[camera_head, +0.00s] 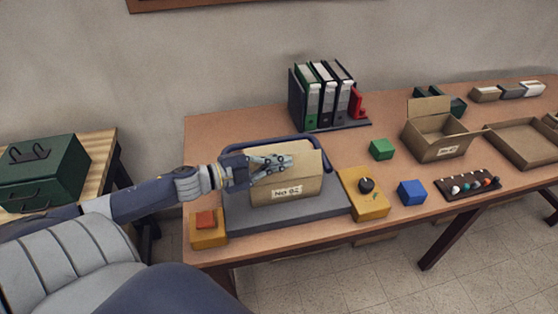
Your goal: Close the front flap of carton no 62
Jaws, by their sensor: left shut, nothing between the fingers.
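Carton no 62 (259,196) is a tan cardboard box with a white "No 62" label on its front face. It stands on a grey slab at the left part of the table. My left gripper (290,160) reaches in from the left and lies over the carton's upper part. Its fingers are shut with nothing between them. A lighter tan panel shows around the fingers at the top of the carton. The gripper hides part of this panel, and I cannot tell how far the front flap is folded or whether the fingers touch it. My right gripper is not in view.
A blue rail (328,160) curves behind the carton on the grey slab (245,222). Yellow blocks stand left and right of the slab, the right one (372,204) with a dark knob. A green cube (381,149), a blue cube (411,192) and an open carton (437,141) stand further right.

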